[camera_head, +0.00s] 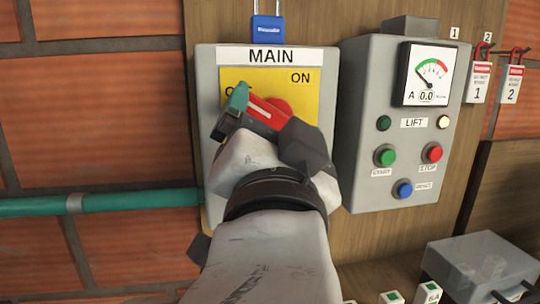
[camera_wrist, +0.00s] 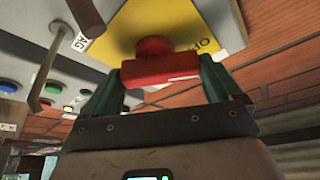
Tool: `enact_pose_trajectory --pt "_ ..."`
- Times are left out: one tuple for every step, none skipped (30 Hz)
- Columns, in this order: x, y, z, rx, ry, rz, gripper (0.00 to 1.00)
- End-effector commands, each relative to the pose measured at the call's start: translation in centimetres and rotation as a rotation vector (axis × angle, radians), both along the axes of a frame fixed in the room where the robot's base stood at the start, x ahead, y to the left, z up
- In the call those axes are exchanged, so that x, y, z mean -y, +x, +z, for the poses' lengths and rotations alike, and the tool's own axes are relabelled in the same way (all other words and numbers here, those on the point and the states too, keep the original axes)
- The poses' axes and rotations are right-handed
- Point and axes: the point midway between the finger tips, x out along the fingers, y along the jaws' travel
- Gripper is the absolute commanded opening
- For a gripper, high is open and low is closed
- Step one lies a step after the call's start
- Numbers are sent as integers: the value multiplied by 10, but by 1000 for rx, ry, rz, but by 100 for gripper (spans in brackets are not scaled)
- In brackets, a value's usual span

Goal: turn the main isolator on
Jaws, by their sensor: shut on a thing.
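The main isolator is a grey box (camera_head: 211,62) labelled MAIN, with a yellow plate (camera_head: 310,92) marked ON at its upper right. Its red rotary handle (camera_head: 275,112) sits in front of the plate; the handle's bar slants up to the left, over the partly covered other marking. My gripper (camera_head: 262,122) is at the handle, its jaws shut on the bar. In the wrist view the red handle (camera_wrist: 160,68) lies between the two green fingers of my gripper (camera_wrist: 160,80). My wrist hides the lower part of the box.
A blue padlock (camera_head: 268,27) hangs above the box. To the right is the lift control box (camera_head: 365,110) with a gauge and buttons, then red tagged padlocks (camera_head: 480,80). A green pipe (camera_head: 130,201) enters from the left.

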Motion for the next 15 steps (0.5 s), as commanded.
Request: enact_pose_trajectory --pt "-7 -3 -1 0 44 17 61" --pt "-7 -4 0 -7 71 18 61" --pt "-7 -4 1 -18 107 18 61" --pt "-7 -4 1 -25 135 18 61" --pt "-7 -3 1 -34 162 18 61" --pt "-7 -4 2 -44 197 19 61" --pt "-7 -4 3 -52 226 19 61" --pt "-7 -4 3 -61 253 19 61" --pt "-8 -4 4 -70 289 20 61" --pt "-7 -3 4 -79 316 20 61" --pt "-7 -4 4 -86 344 19 61" --pt "-7 -4 5 -97 380 20 61" --pt "-8 -4 5 -105 407 21 61" --pt "-8 -4 6 -113 434 21 61" --pt "-7 -3 6 -124 471 21 61"
